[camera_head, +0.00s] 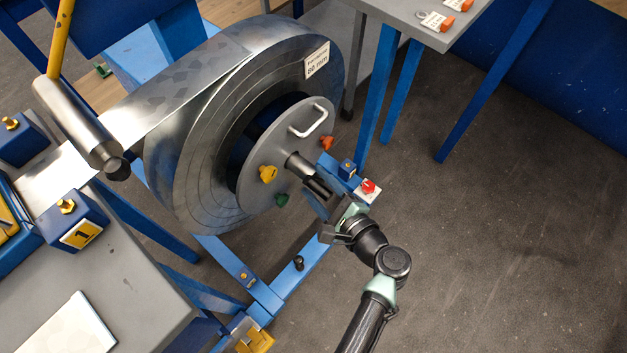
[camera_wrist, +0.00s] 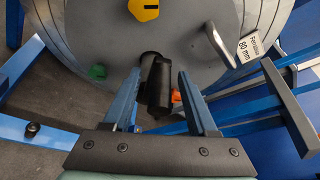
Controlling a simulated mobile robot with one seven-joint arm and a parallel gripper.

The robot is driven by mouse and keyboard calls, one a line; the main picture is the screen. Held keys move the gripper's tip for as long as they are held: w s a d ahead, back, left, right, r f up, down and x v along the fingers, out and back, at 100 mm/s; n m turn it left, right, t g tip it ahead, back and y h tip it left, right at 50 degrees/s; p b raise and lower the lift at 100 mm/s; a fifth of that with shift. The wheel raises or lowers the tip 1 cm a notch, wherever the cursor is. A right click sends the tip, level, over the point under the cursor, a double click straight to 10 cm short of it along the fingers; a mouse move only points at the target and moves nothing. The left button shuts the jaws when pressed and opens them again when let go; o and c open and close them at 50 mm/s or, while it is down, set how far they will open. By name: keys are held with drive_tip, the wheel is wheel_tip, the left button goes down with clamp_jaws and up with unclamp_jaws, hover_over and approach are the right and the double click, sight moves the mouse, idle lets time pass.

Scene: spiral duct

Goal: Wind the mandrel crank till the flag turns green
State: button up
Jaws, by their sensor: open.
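A steel coil (camera_head: 215,125) sits on a blue stand, with a round grey plate (camera_head: 262,150) on its face. A dark stub with a black grip (camera_head: 300,165), seemingly the mandrel crank, projects from the plate's centre; it also shows in the wrist view (camera_wrist: 158,88). My gripper (camera_head: 325,192) is in front of it. In the wrist view my open gripper (camera_wrist: 160,90) has one finger on each side of the black grip, with gaps visible; I cannot tell contact. A small red piece on a white box (camera_head: 369,187) is right of the plate, possibly the flag. No green flag shows.
The plate carries a metal handle (camera_head: 308,121) and yellow (camera_head: 267,173), orange (camera_head: 327,142) and green (camera_head: 281,200) knobs. A grey workbench (camera_head: 140,285) is at left, a blue-legged table (camera_head: 405,12) at top right. Blue stand rails (camera_head: 300,270) run below. Floor at right is clear.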

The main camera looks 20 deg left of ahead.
drive_tip(key=shift+x, duration=0.9)
drive_tip(key=shift+c, duration=0.2)
clamp_jaws()
drive_tip(key=shift+d+r, duration=0.1)
